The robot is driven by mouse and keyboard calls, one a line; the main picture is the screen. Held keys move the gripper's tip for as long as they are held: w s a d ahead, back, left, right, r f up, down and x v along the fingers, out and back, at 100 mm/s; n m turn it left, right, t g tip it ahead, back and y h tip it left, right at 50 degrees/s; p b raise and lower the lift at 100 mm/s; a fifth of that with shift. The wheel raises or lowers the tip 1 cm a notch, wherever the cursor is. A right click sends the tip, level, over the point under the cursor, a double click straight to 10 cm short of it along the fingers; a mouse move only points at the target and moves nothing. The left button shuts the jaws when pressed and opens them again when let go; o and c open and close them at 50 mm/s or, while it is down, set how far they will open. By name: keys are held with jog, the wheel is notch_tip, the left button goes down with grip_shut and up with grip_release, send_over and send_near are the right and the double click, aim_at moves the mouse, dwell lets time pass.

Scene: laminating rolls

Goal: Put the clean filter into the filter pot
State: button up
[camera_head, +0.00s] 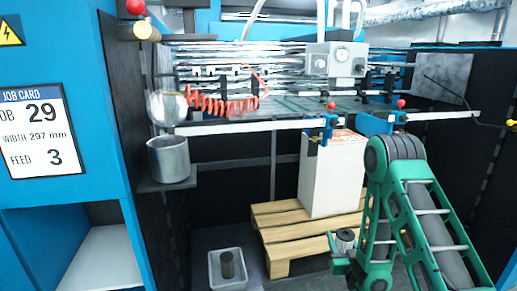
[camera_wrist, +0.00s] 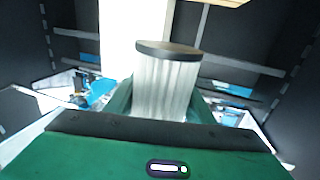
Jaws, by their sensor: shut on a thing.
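The clean filter is a pale pleated cylinder with a dark end cap. It stands between my gripper's fingers in the wrist view (camera_wrist: 165,85) and shows small in the head view (camera_head: 345,237). My green gripper (camera_head: 343,258) is shut on it, low at the right, in front of the pallet. The filter pot (camera_head: 170,160) is a grey metal cylinder on a small dark shelf at the left. A round shiny lid-like disc (camera_head: 167,107) stands above the pot. The pot's inside is hard to see. My gripper is well apart from the pot, to its lower right.
A pale bin (camera_head: 214,281) on the floor holds a dark cylinder (camera_head: 227,263). A wooden pallet (camera_head: 290,232) bears a white stack (camera_head: 332,180). A white rail (camera_head: 250,126) and a coiled red hose (camera_head: 228,103) lie right of the pot. A blue cabinet (camera_head: 80,195) stands left.

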dwell(0.3)
jog(key=w+a+r+n+y, duration=0.1)
jog(key=w+a+r+y, duration=0.1)
jog(key=a+r, duration=0.6)
jog(key=w+a+r+n+y, duration=0.1)
jog(key=w+a+r, duration=0.15)
jog(key=r, duration=0.85)
jog(key=w+a+r+n+y, duration=0.1)
jog(key=w+a+r+y, duration=0.1)
jog(key=a+r, duration=0.6)
jog(key=s+a+r+n+g+y, duration=0.15)
jog(key=s+a+r, duration=0.35)
jog(key=r, duration=0.5)
jog(key=s+a+r+n+g+y, duration=0.1)
jog(key=s+a+r+n+y, duration=0.15)
jog(key=s+r, duration=0.6)
jog(key=s+a+r+n+g+y, duration=0.1)
jog(key=s+a+r+g+y, duration=0.2)
jog(key=r, duration=0.8)
jog(key=s+a+t, duration=0.1)
jog(key=s+a, duration=0.2)
jog(key=a, duration=0.7)
jog(key=s+a, duration=0.3)
jog(key=a, duration=0.6)
notch_tip(320, 180, down, 7)
jog(key=shift+s+a+r, duration=0.2)
jog(key=shift+a, duration=0.1)
